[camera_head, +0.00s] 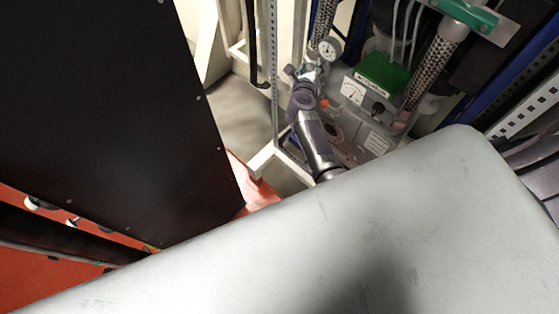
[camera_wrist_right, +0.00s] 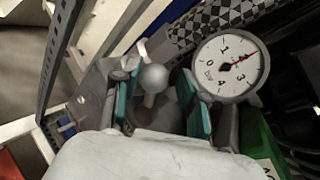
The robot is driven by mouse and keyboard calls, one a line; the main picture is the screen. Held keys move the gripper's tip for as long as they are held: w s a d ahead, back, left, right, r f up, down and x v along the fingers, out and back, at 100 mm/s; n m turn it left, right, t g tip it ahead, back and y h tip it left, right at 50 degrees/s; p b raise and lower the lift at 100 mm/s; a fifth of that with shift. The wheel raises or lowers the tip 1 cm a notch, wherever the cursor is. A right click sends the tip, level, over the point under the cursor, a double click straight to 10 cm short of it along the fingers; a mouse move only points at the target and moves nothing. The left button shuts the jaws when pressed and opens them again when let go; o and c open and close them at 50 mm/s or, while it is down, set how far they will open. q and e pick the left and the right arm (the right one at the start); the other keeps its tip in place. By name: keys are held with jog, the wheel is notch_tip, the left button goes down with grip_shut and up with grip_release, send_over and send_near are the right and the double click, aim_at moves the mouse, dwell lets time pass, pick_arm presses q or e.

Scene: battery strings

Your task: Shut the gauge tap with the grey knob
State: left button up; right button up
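The grey ball knob (camera_wrist_right: 153,77) of the gauge tap shows in the right wrist view, on a short stem. My right gripper (camera_wrist_right: 157,88) is open, with a teal-padded finger on each side of the knob. A gap shows on the right of the knob; the left finger is closer, and I cannot tell if it touches. The round white gauge (camera_wrist_right: 226,66) is just right of the fingers, its red needle pointing up right. In the head view my right gripper (camera_head: 307,74) is beside the gauge (camera_head: 329,48) and hides the knob. My left gripper is not in view.
A grey unit with a green block (camera_head: 382,75), a dial meter (camera_head: 352,92) and a black knob stands right of my right arm. Braided hoses (camera_head: 436,68) run beside it. A perforated metal upright (camera_head: 273,70) is close on the left. A large black panel (camera_head: 110,110) fills the left.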

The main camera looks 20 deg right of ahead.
jog(key=m+t+b, duration=0.1)
jog(key=b, duration=0.2)
jog(key=s+m+t+b, duration=0.1)
jog(key=b, duration=0.3)
jog(key=s+d+m+h+b, duration=0.1)
jog(key=m+b, duration=0.1)
jog(key=b, duration=0.1)
jog(key=shift+f+t+b, duration=0.2)
jog(key=shift+t+b, duration=0.15)
jog(key=shift+t, duration=0.05)
jog(key=b+v, duration=0.1)
jog(key=v, duration=1.3)
jog(key=a+f+n+t+y+b, duration=0.1)
jog(key=a+f+n+y, duration=0.25)
jog(key=f+n, duration=0.45)
jog(key=a+f+n+y, duration=0.3)
jog(key=a+f+n, duration=0.1)
jog(key=f+n, duration=0.35)
jog(key=s+a+f+n+g+y, duration=0.1)
jog(key=s+a+f+n+y, duration=0.1)
jog(key=f+n, duration=0.3)
jog(key=s+a+f+n+g+y, duration=0.1)
jog(key=s+a+f+n+g, duration=0.1)
jog(key=f, duration=0.9)
jog(key=shift+s+a+f+n+y+b, duration=0.2)
jog(key=shift+s+a+n+y+b, duration=0.25)
jog(key=shift+s+n, duration=1.05)
jog(key=shift+w+n, duration=0.35)
jog(key=shift+w, duration=0.05)
jog(key=shift+c, duration=0.4)
